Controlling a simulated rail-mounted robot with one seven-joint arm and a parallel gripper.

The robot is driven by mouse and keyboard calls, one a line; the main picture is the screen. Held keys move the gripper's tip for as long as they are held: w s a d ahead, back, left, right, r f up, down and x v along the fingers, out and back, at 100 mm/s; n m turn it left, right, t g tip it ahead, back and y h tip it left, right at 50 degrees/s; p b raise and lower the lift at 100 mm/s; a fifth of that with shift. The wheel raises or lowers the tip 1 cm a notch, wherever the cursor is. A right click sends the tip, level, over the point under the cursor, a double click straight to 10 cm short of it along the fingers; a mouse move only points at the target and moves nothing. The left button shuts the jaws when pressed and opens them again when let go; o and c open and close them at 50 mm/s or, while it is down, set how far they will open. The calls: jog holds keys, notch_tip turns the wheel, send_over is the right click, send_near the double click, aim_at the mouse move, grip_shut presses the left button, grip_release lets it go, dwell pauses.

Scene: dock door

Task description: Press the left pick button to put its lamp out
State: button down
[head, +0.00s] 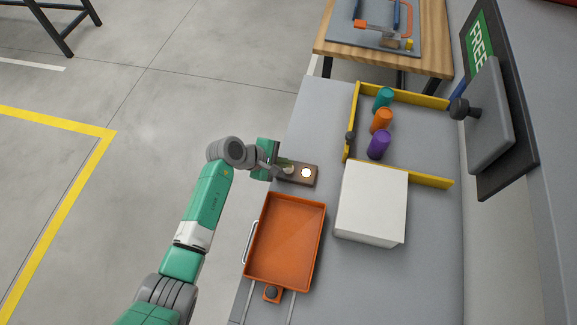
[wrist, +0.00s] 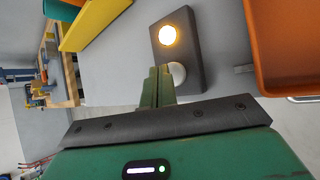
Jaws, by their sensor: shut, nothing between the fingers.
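The dark button box (head: 313,181) lies on the grey bench and also shows in the wrist view (wrist: 190,53). Its right button (head: 306,173) glows warm white; in the wrist view this lit button (wrist: 172,35) is the upper one. The left button (head: 289,170) is pale and looks unlit; the wrist view shows it (wrist: 178,74) partly hidden behind my fingertips. My gripper (wrist: 158,72) is shut and empty, its tips at the edge of the left button. In the head view my gripper (head: 284,163) covers the box's left end. I cannot tell whether the tips touch the button.
An orange tray (head: 322,220) stands just in front of the box, and a white box (head: 373,203) to the right. A yellow-edged bay (head: 352,120) holds teal, orange and purple cylinders (head: 379,145). A dark panel with a grey plate (head: 490,120) stands at the right.

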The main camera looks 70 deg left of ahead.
jog(key=shift+f, duration=0.15)
jog(key=shift+f, duration=0.35)
dwell(0.4)
jog(key=shift+r+p, duration=0.5)
jog(key=shift+p, duration=0.15)
notch_tip(320, 180, up, 6)
jog(key=p, duration=0.7)
jog(key=shift+r, duration=0.1)
